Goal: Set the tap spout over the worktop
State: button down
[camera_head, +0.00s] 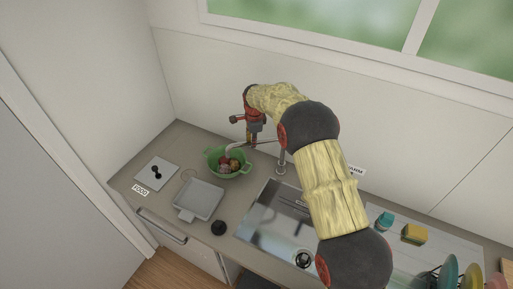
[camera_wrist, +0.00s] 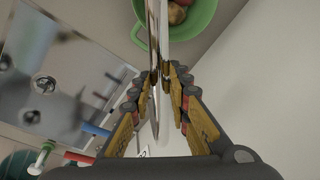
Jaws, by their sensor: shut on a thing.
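The tap stands behind the sink; its upright post (camera_head: 281,163) is seen in the head view. Its thin metal spout (camera_head: 235,148) points left, with its end above the green colander on the worktop (camera_head: 178,146), left of the sink. My gripper (camera_head: 256,139) is at the spout, partly behind my arm's end. In the wrist view the shiny spout (camera_wrist: 155,35) runs between the fingers of my gripper (camera_wrist: 166,88), which are shut on it. The spout's far end is out of the wrist view.
The green colander (camera_head: 214,168) holds round food. A yellow sponge (camera_head: 414,234) and racked plates stand right. A wall is behind.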

jog(key=shift+w+a+m+b, duration=0.15)
jog(key=shift+w+m+b, duration=0.15)
jog(key=shift+w+m, duration=0.95)
jog(key=shift+w, duration=0.15)
jog(key=c, duration=1.7)
grip_release()
jog(key=shift+o, duration=0.2)
jog(key=shift+r, duration=0.1)
notch_tip(320, 180, up, 12)
jog(key=s, duration=0.2)
jog(key=shift+s+f, duration=0.15)
jog(key=shift+f, duration=0.05)
jog(key=shift+n, duration=0.25)
